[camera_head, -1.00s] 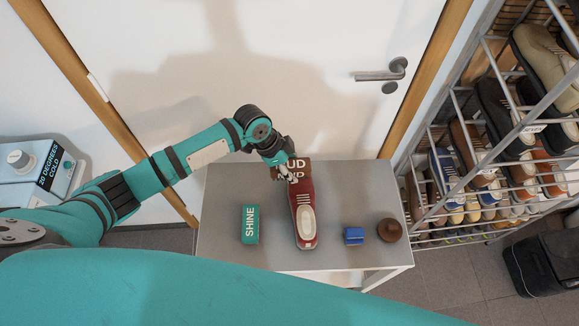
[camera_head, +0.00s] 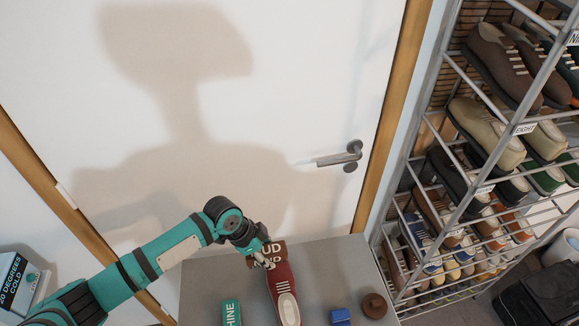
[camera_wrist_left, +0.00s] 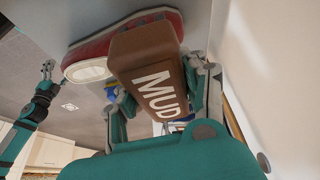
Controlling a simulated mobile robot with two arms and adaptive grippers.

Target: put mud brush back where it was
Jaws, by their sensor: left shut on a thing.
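The mud brush (camera_head: 273,246), a brown block with white lettering, is at the back of the small grey table in the head view, behind the red shoe. My left gripper (camera_head: 262,260) is shut on it. In the left wrist view the brush (camera_wrist_left: 148,60) shows large with the word MUD, between the two fingers of my left gripper (camera_wrist_left: 160,100). Whether the brush touches the table is hard to tell. My right gripper (camera_wrist_left: 47,68) seems to show small at the left of the wrist view; its fingers are too small to read.
The red shoe (camera_head: 281,289) is close in front of the brush. On the grey table (camera_head: 248,290) stand a green SHINE box (camera_head: 231,313), a blue block (camera_head: 340,317) and a brown round item (camera_head: 374,305). A metal shoe rack (camera_head: 447,195) rises at the right; a white door (camera_head: 290,120) is behind.

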